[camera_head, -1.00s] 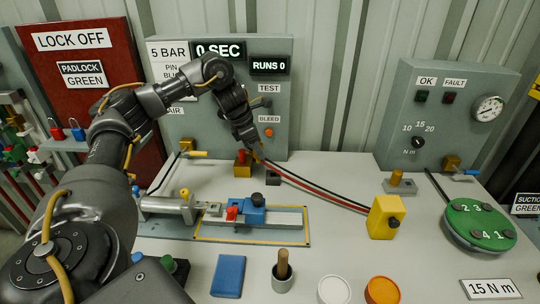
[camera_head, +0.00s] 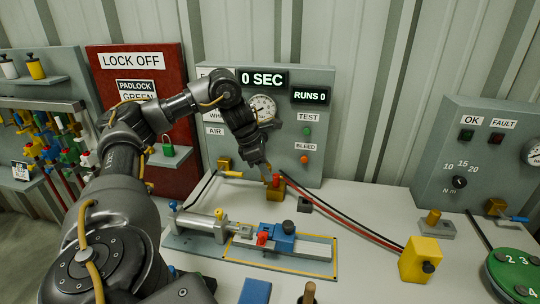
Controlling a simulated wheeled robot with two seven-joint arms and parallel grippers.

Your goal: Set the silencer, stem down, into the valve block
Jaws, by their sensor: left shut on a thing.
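My left gripper (camera_head: 266,166) comes in from the left and points down at the back of the bench. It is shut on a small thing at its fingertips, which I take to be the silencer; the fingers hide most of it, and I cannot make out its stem. Just below and slightly right of the fingertips stands a small brass-coloured block with a red top (camera_head: 276,189), probably the valve block. The fingertips look close above it; I cannot tell whether anything touches. My right gripper is not in view.
A grey panel (camera_head: 325,135) with a gauge stands close behind. Red and black hoses run right to a yellow block (camera_head: 414,262). A small dark block (camera_head: 305,205) sits right of the brass one.

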